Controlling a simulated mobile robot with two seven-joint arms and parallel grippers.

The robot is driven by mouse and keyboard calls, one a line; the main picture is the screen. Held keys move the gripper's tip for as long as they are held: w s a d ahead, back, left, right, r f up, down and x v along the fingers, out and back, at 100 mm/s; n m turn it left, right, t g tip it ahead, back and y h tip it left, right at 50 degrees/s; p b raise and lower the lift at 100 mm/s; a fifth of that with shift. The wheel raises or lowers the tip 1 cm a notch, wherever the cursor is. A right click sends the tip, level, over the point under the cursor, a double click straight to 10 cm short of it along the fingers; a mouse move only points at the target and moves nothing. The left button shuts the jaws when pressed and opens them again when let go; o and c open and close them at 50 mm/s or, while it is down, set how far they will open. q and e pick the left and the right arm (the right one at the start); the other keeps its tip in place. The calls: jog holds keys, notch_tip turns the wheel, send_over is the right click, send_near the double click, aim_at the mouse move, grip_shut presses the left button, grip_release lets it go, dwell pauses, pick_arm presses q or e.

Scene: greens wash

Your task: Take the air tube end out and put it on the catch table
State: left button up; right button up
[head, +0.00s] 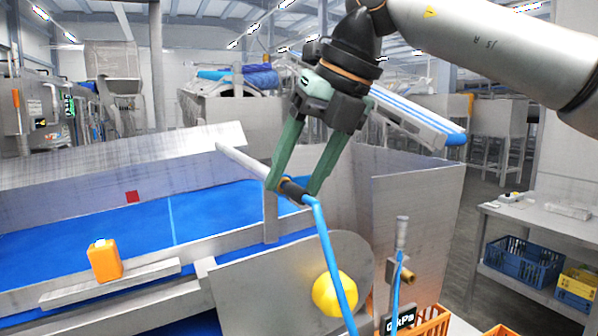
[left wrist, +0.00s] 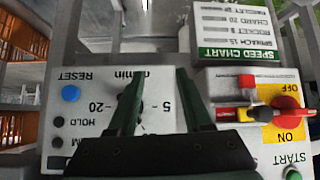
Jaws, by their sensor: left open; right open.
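The air tube (head: 325,245) is blue. Its dark end (head: 294,189) sits at the lower end of a pale grey pipe (head: 240,163), in line with it. My right gripper (head: 292,187) is open, its green fingers on either side of the dark end; I cannot tell whether they touch it. A grey table (head: 545,221) stands at the right; nothing marks it as the catch table. My left gripper (left wrist: 157,76) is open and empty in front of a control panel (left wrist: 88,88), its fingers either side of a dial. It is not seen in the head view.
A blue-floored metal trough (head: 150,215) fills the left. An orange jug (head: 104,260) stands on a ledge. A yellow round thing (head: 335,293) and a kPa display (head: 399,320) are low in the middle. Crates (head: 523,262) sit under the right table. The panel has a red switch (left wrist: 286,102).

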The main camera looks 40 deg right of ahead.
aim_at(310, 197)
jog(key=shift+c, duration=0.3)
grip_shut()
dwell(0.5)
jog(key=shift+s+a+b, duration=0.25)
jog(key=shift+s, duration=0.5)
jog(key=shift+s+a+b, duration=0.2)
jog(key=shift+s+a, duration=0.05)
jog(key=shift+s, duration=0.5)
jog(key=shift+s+a+b, duration=0.25)
jog(key=shift+s, duration=0.5)
jog(key=shift+s+r, duration=0.1)
jog(key=shift+s+a+r+p, duration=0.15)
jog(key=shift+s+r+p, duration=0.35)
jog(key=shift+r+p, duration=0.15)
jog(key=shift+s+a+r, duration=0.25)
jog(key=shift+s+r, duration=0.45)
jog(key=shift+r, duration=0.05)
jog(key=shift+s+a+r, duration=0.2)
jog(key=shift+s+r, duration=0.45)
jog(key=shift+r, duration=0.1)
